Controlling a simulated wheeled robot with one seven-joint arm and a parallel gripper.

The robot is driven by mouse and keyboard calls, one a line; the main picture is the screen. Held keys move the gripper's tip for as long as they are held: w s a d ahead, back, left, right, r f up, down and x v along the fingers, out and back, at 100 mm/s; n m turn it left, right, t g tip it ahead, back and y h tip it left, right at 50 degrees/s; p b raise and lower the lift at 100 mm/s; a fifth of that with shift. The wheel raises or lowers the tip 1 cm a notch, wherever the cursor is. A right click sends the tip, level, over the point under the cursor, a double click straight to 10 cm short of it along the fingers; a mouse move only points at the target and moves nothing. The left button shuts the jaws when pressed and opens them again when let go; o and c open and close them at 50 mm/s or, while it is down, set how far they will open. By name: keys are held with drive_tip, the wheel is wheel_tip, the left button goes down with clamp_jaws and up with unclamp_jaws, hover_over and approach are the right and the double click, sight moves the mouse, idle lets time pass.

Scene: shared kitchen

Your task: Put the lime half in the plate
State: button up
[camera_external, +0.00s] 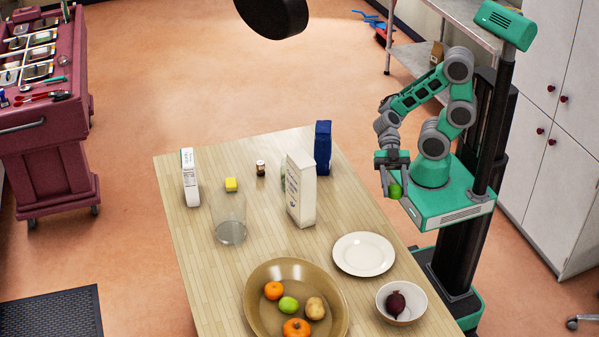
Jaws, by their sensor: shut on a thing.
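My gripper (392,180) is at the right, beside the table's right edge and next to my base. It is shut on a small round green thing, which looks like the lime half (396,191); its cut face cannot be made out. The white plate (364,254) lies flat and empty on the table's right side. My gripper is behind and slightly right of the plate, apart from it.

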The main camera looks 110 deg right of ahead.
drive_tip(key=w+a+f+b, duration=0.2)
drive_tip(key=w+f+b, duration=0.1)
drive_tip(key=b, duration=0.3)
hover_over(368, 248)
drive_tip(key=f, duration=0.3)
drive_tip(key=f+p, duration=0.1)
drive_tip(key=f, duration=0.1)
drive_tip(key=shift+s+d+f, duration=0.1)
drive_tip(key=shift+s+f, duration=0.1)
drive_tip(key=shift+s, duration=0.15)
drive_tip(key=f, duration=0.3)
drive_tip(key=shift+w+f, duration=0.25)
drive_tip(key=shift+w, duration=0.05)
drive_tip(key=shift+f, duration=0.1)
drive_tip(key=shift+f+b, duration=0.4)
drive_tip(key=shift+f+b, duration=0.25)
drive_tip(key=shift+b, duration=0.05)
